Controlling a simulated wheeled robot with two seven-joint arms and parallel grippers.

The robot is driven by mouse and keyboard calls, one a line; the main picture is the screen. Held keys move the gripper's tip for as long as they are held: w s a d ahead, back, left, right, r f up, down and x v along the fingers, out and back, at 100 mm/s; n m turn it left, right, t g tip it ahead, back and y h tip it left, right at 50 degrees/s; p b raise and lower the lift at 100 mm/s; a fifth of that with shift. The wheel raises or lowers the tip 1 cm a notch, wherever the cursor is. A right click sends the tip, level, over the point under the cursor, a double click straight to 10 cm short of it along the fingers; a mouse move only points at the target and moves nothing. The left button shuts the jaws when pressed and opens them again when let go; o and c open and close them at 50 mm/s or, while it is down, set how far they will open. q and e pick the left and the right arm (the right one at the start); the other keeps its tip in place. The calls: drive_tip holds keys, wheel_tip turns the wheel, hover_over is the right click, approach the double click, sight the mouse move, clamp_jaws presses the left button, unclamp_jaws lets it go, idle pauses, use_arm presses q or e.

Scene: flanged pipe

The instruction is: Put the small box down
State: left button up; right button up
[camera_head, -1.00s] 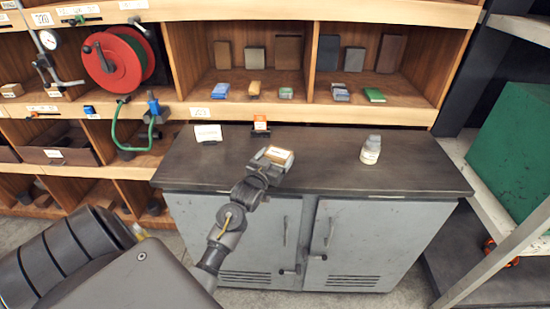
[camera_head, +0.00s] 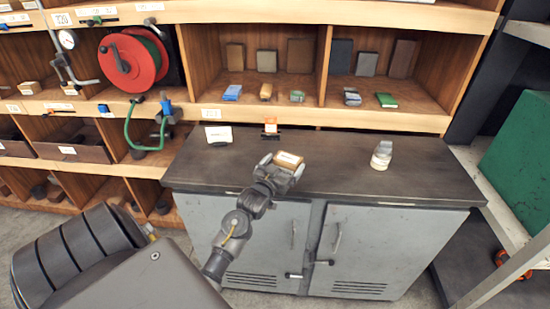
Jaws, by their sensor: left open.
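The small box (camera_head: 289,159), tan with a pale label, is at the fingertips of my left gripper (camera_head: 283,168), over the dark top of the grey cabinet (camera_head: 330,168). My left gripper is open, with its fingers close around the box. The fingers hide the box's lower part, so I cannot tell for sure whether it rests on the top. My right gripper is not in view.
Shelving with small boxes rises behind. The top's right part is largely clear.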

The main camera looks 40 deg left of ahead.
use_arm(q)
drive_tip(key=b+v, duration=0.2)
drive_tip(key=v, duration=0.8)
drive_tip(key=shift+s, duration=0.35)
